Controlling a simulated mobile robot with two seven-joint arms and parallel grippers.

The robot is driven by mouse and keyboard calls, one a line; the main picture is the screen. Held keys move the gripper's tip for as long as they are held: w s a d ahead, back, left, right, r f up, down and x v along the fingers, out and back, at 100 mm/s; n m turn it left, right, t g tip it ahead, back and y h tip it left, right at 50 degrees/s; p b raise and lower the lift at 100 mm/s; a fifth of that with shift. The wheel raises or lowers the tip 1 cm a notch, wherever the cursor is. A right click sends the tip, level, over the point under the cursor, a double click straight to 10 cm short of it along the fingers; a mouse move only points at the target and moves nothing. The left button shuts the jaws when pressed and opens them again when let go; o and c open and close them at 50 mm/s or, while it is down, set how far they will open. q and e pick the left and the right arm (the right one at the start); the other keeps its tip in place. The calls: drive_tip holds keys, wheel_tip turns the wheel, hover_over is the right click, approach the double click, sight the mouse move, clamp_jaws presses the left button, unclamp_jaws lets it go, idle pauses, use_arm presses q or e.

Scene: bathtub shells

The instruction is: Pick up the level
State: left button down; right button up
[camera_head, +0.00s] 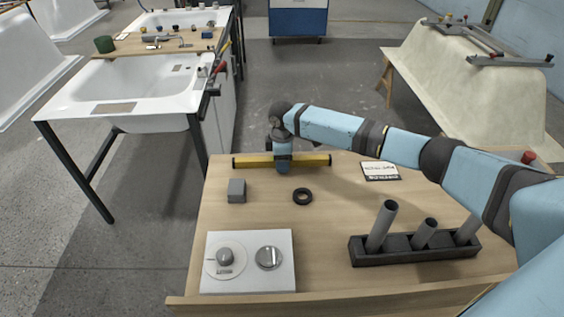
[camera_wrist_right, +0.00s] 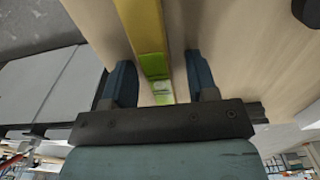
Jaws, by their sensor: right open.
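The level (camera_head: 312,160) is a long yellow bar with dark ends. It lies at the far edge of the wooden table in the head view. My right gripper (camera_head: 282,162) is over the middle of the level and hides part of it. In the right wrist view the yellow level (camera_wrist_right: 146,28), with its green and clear vial section, runs between the two dark blue fingers of my right gripper (camera_wrist_right: 160,88). The fingers are open, one on each side of the level with gaps. My left gripper is not in view.
On the wooden table (camera_head: 330,225) are a grey block (camera_head: 237,190), a black ring (camera_head: 302,196), a white panel with knobs (camera_head: 248,284), a label card (camera_head: 380,171) and a black holder with grey tubes (camera_head: 415,255). A white tub bench (camera_head: 140,95) stands beyond at left.

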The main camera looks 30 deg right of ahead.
drive_tip(key=shift+c, duration=0.4)
clamp_jaws()
drive_tip(key=shift+r, duration=0.1)
